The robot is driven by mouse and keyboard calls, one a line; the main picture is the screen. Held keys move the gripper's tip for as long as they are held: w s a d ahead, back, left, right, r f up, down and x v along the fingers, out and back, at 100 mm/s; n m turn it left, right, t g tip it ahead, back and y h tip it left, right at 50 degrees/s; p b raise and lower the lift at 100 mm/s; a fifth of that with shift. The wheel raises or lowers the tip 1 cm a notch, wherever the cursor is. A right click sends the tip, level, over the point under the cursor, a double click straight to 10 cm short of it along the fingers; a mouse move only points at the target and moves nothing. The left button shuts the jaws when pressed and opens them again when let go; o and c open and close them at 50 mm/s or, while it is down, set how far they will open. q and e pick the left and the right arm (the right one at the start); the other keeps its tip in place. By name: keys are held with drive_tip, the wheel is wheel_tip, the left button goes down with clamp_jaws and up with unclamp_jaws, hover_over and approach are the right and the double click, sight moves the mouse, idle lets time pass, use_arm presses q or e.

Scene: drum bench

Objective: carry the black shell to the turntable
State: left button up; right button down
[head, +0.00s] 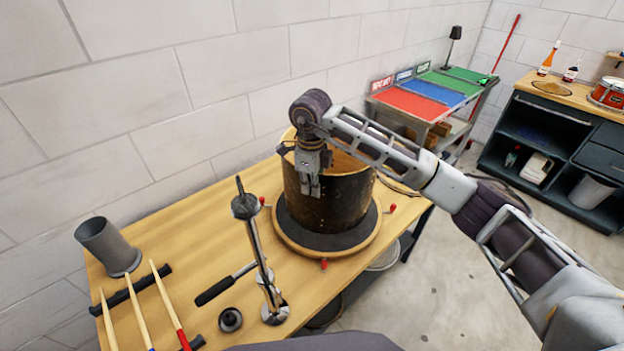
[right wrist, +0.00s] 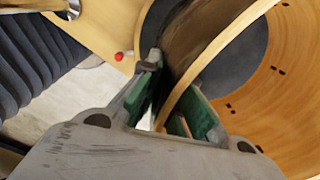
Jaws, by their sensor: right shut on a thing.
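The black shell (head: 327,203) is an upright open drum cylinder with a dark outside and pale wood inside. It stands over the dark mat of the round wooden turntable (head: 284,236), roughly centred. I cannot tell whether its lower edge touches the mat. My right gripper (head: 310,190) is at the shell's near-left wall, pointing down. In the right wrist view its green-padded fingers (right wrist: 170,100) are shut with the shell's wall (right wrist: 215,50) between them. The arm hides part of the shell's rim. My left gripper is not in view.
A metal lever stand (head: 262,260) rises left of the turntable. Red knobs (head: 393,208) surround the turntable. A cart with coloured mats (head: 432,88) and a dark cabinet (head: 540,130) stand beyond.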

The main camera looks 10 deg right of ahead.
drive_tip(key=shift+r, duration=0.1)
wheel_tip(320, 180, down, 4)
drive_tip(key=shift+r+p, duration=0.15)
drive_tip(key=shift+p, duration=0.2)
idle(0.3)
idle(0.4)
drive_tip(key=c, duration=1.6)
unclamp_jaws()
drive_tip(key=shift+f, duration=0.2)
drive_tip(key=shift+r, duration=0.15)
drive_tip(key=shift+s+r+b, duration=0.2)
drive_tip(key=shift+r+b, duration=1)
drive_tip(key=shift+r, duration=4.75)
drive_tip(key=shift+s+a+f, duration=0.1)
drive_tip(key=shift+s, duration=0.05)
